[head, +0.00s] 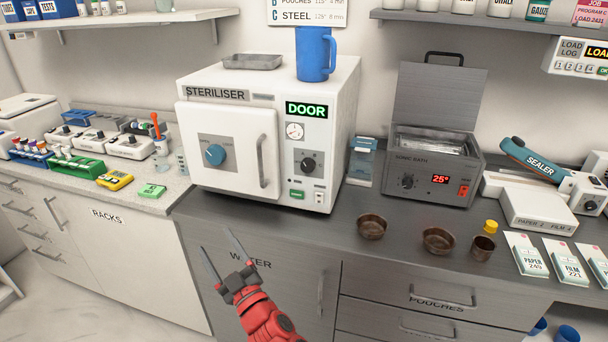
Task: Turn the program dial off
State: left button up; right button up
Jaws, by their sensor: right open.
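The white steriliser (340,130) stands on the dark counter, its door (235,180) looking closed, with a blue round knob (215,155) and a vertical handle (262,161). On the panel right of the door, a black dial (308,165), apparently the program dial, sits below a gauge (295,131) and a green "DOOR" display (306,110). The dial's marks are too small to read. My right gripper (217,241) is open and empty, in front of the cabinet below the steriliser, well apart from the dial. My left gripper is not in view.
A blue mug (316,54) and metal tray (253,62) sit on top of the steriliser. A sonic bath (433,165) with its lid up stands to the right. Several brown bowls (371,227) lie on the counter near its front edge.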

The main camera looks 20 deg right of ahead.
notch_tip(320, 180, up, 2)
jog(key=w+d+m+h, duration=0.1)
jog(key=w+m+h, duration=0.1)
jog(key=h, duration=0.2)
jog(key=m+g+h+b, duration=0.1)
jog(key=m+g+h, duration=0.4)
jog(key=m+h, duration=0.9)
send_near(306, 168)
jog(key=p+x, duration=0.3)
jog(key=x, duration=0.4)
jog(key=shift+d+r, duration=0.1)
jog(key=shift+d, duration=0.05)
jog(key=shift+w+d, duration=0.35)
jog(key=shift+w, duration=0.2)
grip_shut()
